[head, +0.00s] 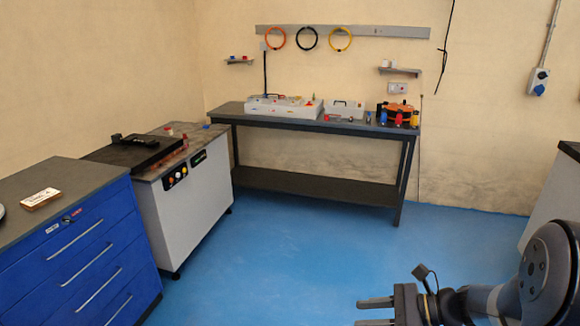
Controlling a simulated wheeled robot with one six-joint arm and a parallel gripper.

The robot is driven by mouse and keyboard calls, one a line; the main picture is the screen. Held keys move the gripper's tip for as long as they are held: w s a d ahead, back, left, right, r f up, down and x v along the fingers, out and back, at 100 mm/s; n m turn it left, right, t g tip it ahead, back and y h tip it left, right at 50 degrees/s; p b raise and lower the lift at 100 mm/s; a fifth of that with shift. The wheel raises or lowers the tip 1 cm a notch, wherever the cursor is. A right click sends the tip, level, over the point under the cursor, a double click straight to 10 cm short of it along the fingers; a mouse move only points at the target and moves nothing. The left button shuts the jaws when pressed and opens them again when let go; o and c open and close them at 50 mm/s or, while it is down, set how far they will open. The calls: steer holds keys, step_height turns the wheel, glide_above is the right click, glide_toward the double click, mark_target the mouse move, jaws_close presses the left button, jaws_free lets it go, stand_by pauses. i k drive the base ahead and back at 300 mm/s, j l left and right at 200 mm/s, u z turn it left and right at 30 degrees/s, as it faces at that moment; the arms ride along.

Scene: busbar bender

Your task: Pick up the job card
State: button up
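A small white card with dark print on a brown backing, which looks like the job card (40,198), lies flat on the grey top of the blue drawer cabinet at the left. The print is too small to read. My gripper (360,313) is at the bottom right, above the blue floor and far from the card. Its two fingers point left with a gap between them, and nothing is between them.
A grey-white machine (190,200) with a black top plate stands beside the blue cabinet (75,255). A dark workbench (310,188) with white trays and small tools stands along the back wall. The blue floor (290,265) between is clear.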

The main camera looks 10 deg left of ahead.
mark_target(39, 201)
steer(key=i+j+u, duration=0.1)
steer(key=i+u, duration=0.35)
steer(key=i+l+u, duration=0.1)
steer(key=i+u, duration=0.4)
steer(key=i+l+u, duration=0.3)
steer(key=i+u, duration=0.15)
steer(key=i, duration=0.15)
steer(key=i+j+u, duration=0.2)
steer(key=i+u, duration=0.25)
steer(key=i, duration=0.45)
steer(key=i+l+u, duration=0.1)
steer(key=i+u, duration=0.35)
steer(key=i, duration=0.5)
steer(key=i+u, duration=0.25)
steer(key=i, duration=0.25)
steer(key=i+l+u, duration=0.3)
steer(key=i, duration=0.2)
steer(key=j, duration=0.05)
